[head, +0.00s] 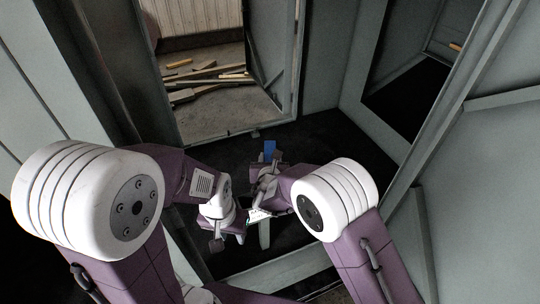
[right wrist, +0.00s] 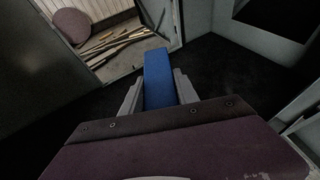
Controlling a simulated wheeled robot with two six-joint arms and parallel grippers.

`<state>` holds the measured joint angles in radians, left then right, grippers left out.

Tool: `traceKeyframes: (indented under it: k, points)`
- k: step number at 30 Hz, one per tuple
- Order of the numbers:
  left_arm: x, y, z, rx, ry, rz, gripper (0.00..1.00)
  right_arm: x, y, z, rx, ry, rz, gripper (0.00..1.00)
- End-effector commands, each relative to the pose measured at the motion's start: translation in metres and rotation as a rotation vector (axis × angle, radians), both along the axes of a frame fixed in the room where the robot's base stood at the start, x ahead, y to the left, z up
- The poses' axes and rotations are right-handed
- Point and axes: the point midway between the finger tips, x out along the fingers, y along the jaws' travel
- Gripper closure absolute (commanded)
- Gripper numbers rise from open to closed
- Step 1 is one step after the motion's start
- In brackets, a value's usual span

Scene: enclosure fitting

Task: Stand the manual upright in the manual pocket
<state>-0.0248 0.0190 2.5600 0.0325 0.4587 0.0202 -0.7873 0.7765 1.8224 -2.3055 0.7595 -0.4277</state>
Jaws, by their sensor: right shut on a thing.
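The manual (head: 269,147) is a blue slab. In the head view it stands up from my right gripper (head: 266,166), near the middle of the enclosure. In the right wrist view the manual (right wrist: 158,80) sits between the two grey fingers of the right gripper (right wrist: 158,92), which is shut on it. The manual's lower end is hidden by the gripper body. My left gripper (head: 224,242) hangs lower and to the left, apart from the manual; its jaws are too small and dark to read. I cannot make out the manual pocket in either view.
Grey enclosure walls surround a dark floor (head: 330,150). A framed opening at the back shows wooden planks (head: 205,80) on a concrete floor beyond. A dark opening (head: 408,95) is at the right. A pale front rail (head: 275,272) runs below my arms.

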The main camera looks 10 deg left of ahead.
Motion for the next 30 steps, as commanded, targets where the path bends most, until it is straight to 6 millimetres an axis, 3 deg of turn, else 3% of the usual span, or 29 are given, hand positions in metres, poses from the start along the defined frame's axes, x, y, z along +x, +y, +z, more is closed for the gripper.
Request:
traceKeyframes:
  k: [12,13,15,24,28,30]
  points:
    - [0.000,0.000,-0.008,0.000,0.000,0.000,0.64,0.001,0.000,-0.004,0.002,-0.005,0.001,1.00]
    - [0.000,0.000,-0.008,0.000,0.000,0.000,0.64,0.000,0.000,-0.005,0.001,-0.001,0.001,0.61]
    - [0.000,0.000,-0.007,0.000,0.000,0.000,0.64,0.000,0.000,-0.004,0.000,0.000,0.000,0.42]
    - [0.000,0.000,-0.006,0.000,0.000,0.000,0.64,0.000,0.000,-0.003,0.000,0.000,0.000,0.42]
    - [0.000,0.000,0.003,0.000,0.000,0.000,0.64,-0.001,0.000,0.004,-0.001,0.000,0.000,0.42]
    - [0.000,0.000,-0.010,0.000,0.000,0.000,0.64,-0.012,-0.001,0.003,0.002,-0.003,0.003,0.42]
